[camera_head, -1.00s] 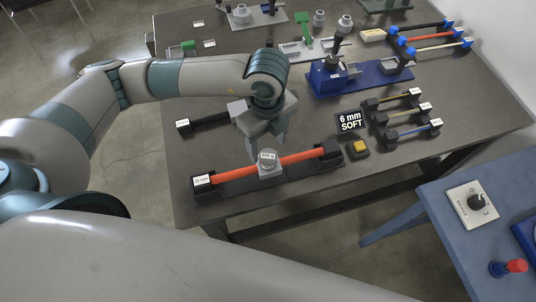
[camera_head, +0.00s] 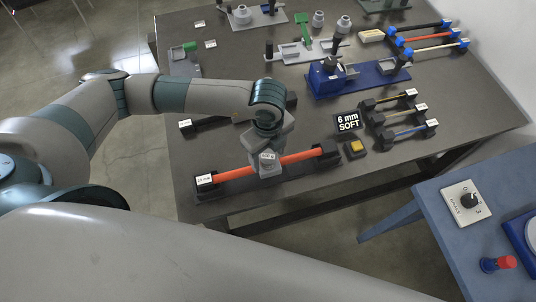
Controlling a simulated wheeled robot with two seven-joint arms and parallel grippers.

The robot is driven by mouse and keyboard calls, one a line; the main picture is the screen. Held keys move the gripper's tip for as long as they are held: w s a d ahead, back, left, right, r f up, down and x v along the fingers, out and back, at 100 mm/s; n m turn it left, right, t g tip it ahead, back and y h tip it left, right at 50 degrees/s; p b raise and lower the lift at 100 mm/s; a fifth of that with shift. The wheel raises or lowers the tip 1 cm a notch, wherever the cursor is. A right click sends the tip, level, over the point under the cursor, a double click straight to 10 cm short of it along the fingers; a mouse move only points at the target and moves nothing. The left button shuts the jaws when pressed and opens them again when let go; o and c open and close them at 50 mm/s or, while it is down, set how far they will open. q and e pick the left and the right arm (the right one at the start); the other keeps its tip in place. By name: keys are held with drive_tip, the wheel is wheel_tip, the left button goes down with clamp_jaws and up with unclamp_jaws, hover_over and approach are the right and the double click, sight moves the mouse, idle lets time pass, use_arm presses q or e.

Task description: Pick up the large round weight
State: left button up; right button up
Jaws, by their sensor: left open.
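The cable lies between two black end blocks on a dark base. My left gripper (camera_head: 268,150) points down right over this weight, open, with its fingers at the weight's top. The fingers partly hide the weight, and I cannot tell whether they touch it. More round grey weights stand at the back of the table: one (camera_head: 344,23) at the right, a smaller one (camera_head: 318,19) beside it, and one (camera_head: 242,14) on a plate. My right gripper is not in view.
A "6 mm SOFT" sign (camera_head: 347,122) and a yellow button (camera_head: 355,147) stand right of the cable.

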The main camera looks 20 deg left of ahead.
sight(269, 155)
use_arm(q)
drive_tip(key=shift+f, duration=0.25)
clamp_jaws()
idle(0.3)
drive_tip(key=shift+w+r, duration=0.1)
drive_tip(key=shift+r, duration=0.05)
drive_tip(key=shift+r+b, duration=0.5)
drive_tip(key=shift+b, duration=0.05)
wheel_tip(269, 155, up, 2)
drive_tip(key=shift+r+b, duration=0.1)
drive_tip(key=shift+b, duration=0.6)
drive_tip(key=s+d+r+b, duration=0.3)
drive_tip(key=s+d+r, duration=0.2)
drive_tip(key=d, duration=0.5)
wheel_tip(269, 155, up, 3)
drive_tip(key=shift+s+d+f+b, duration=0.15)
drive_tip(key=shift+d+f+b, duration=0.1)
drive_tip(key=shift+b, duration=0.15)
